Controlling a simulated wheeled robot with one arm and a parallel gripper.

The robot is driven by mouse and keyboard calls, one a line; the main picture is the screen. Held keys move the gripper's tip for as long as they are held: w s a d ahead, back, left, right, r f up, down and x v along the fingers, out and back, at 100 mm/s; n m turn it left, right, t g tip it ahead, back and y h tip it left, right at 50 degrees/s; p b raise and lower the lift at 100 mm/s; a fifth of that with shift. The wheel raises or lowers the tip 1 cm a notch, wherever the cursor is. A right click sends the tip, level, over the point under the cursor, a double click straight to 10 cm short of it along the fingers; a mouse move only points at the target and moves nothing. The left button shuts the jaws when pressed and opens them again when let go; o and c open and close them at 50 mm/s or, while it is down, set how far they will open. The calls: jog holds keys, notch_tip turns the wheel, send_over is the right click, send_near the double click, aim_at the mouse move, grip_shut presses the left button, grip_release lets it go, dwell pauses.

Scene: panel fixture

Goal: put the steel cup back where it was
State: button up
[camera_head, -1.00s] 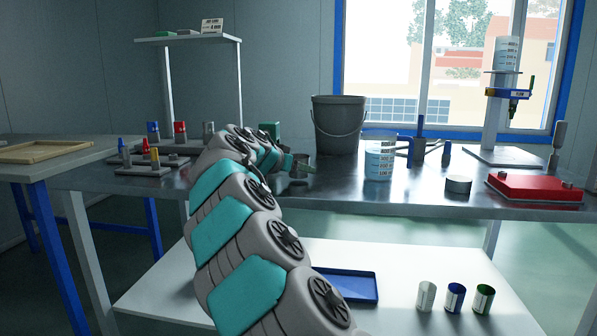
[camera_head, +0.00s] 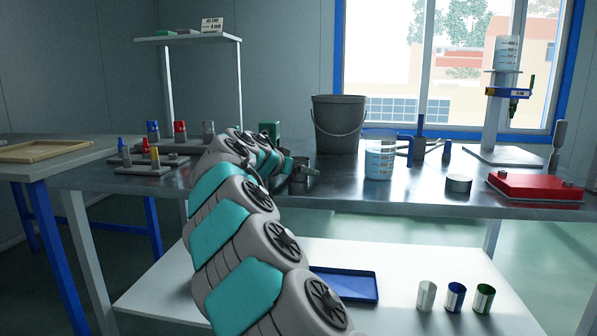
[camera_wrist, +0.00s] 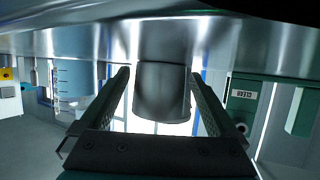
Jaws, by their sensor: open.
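The steel cup (camera_head: 301,164) stands on the dark metal bench, left of the grey bucket's front, partly hidden by my gripper (camera_head: 298,174). In the wrist view, which shows the bench at the top, the cup (camera_wrist: 162,92) is a dark grey cylinder between the two fingers of my gripper (camera_wrist: 158,76). The fingers are open, one on each side of the cup, with a narrow gap visible at the left. Whether the right finger touches it is unclear.
A grey bucket (camera_head: 338,125) stands behind the cup. A graduated container (camera_head: 380,160) and a short round tin (camera_head: 458,184) are to the right. A green box (camera_head: 271,130) is behind my wrist. A rack (camera_head: 152,165) with small bottles is at left.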

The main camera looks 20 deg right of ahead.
jog(key=v, duration=1.2)
jog(key=shift+r, duration=0.2)
jog(key=s+a+f+n+g+y+p, duration=0.1)
jog(key=s+a+f+n+g+y, duration=0.2)
jog(key=s+f, duration=0.6)
jog(key=s+a+f+n+g+y+p, duration=0.1)
jog(key=s+a+f+n+g+y, duration=0.2)
jog(key=s+f, duration=0.6)
jog(key=s+a+f+n+g+y+p, duration=0.1)
jog(key=s+a+f+n+g+y, duration=0.2)
jog(key=s+f, duration=0.7)
jog(key=s+a+n+y, duration=0.2)
jog(key=s, duration=1.4)
jog(key=shift+s, duration=0.25)
jog(key=shift+f, duration=0.1)
